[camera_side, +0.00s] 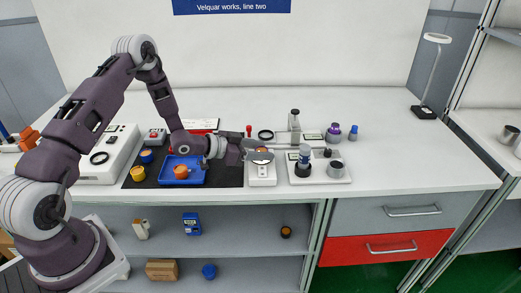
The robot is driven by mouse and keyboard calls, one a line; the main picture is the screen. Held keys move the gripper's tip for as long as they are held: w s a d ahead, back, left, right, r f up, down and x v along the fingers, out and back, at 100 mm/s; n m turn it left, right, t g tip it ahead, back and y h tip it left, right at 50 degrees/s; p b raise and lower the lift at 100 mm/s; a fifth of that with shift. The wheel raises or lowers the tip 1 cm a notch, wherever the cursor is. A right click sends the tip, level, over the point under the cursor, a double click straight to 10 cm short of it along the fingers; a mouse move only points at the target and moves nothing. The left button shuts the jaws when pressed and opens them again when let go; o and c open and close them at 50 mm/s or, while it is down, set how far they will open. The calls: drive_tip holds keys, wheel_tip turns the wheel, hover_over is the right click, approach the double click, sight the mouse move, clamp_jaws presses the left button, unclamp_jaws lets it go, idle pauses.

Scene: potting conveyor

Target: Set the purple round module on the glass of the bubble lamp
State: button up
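A small round purple piece (333,134) with a grey top stands at the right of the bench, clear of my gripper. It looks like the purple module, though it is small in this view. My gripper (262,152) reaches to the middle of the bench, low over a white box (262,179). A grey disc (261,158) shows at the fingers, above or on that box. I cannot tell whether the fingers hold it. I cannot surely pick out the bubble lamp; the white box may be its base, with its top partly hidden by my gripper.
A blue tray (170,181) with an orange piece lies left on a black mat (228,178).

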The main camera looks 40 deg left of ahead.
drive_tip(key=shift+o, duration=0.3)
drive_tip(key=shift+r, duration=0.1)
drive_tip(key=v, duration=1.2)
drive_tip(key=s+r+n+g+y, duration=0.15)
drive_tip(key=r+y, duration=0.25)
drive_tip(key=r, duration=0.4)
drive_tip(key=s+r+g+y, duration=0.2)
drive_tip(key=s+r+y, duration=0.1)
drive_tip(key=r, duration=0.5)
drive_tip(key=s+d+r+n+g+h, duration=0.1)
drive_tip(key=s+d+r, duration=0.1)
drive_tip(key=s+d, duration=0.4)
drive_tip(key=s+d+r+n+g+h, duration=0.1)
drive_tip(key=s+d, duration=0.5)
drive_tip(key=s, duration=1.1)
drive_tip(key=shift+r+n+g, duration=0.45)
drive_tip(key=shift+r+g, duration=0.15)
drive_tip(key=shift+g, duration=0.15)
